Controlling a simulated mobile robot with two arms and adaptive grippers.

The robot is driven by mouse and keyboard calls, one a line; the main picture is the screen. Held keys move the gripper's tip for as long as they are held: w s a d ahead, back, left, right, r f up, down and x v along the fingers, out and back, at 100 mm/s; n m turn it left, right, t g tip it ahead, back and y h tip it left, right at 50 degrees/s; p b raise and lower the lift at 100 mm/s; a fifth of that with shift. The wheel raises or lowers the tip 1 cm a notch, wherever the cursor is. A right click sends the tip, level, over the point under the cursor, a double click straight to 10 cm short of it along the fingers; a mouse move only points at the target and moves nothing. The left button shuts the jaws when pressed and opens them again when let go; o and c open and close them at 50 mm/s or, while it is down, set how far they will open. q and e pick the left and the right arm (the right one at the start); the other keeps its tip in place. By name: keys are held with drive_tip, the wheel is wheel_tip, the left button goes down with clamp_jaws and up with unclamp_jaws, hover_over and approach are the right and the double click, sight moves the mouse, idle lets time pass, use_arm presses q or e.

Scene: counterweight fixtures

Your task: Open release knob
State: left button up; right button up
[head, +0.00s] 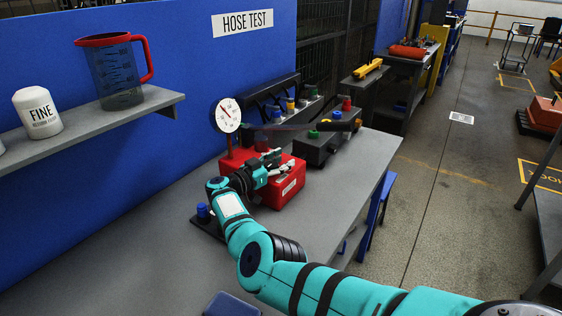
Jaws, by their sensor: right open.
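A red fixture box (289,188) with a white label stands on the grey bench. A round white gauge (227,115) rises from its left side on a red post. My right gripper (277,167) is open at the top front of the red box, with its fingers pointing right. The gripper covers part of the box, and I cannot tell if they touch. I cannot make out which part is the release knob; it may be hidden behind the fingers. A blue knob (203,210) on a dark base stands left of my right wrist. My left gripper is not in view.
A dark box (316,150) with coloured knobs stands behind the red box. A shelf (88,128) at left holds a red-rimmed jug (115,70) and a white FINE container (38,113). A blue object (230,305) lies at the front. The bench's left middle is clear.

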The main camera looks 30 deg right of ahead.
drive_tip(key=c, duration=0.9)
drive_tip(key=shift+f, duration=0.1)
clamp_jaws()
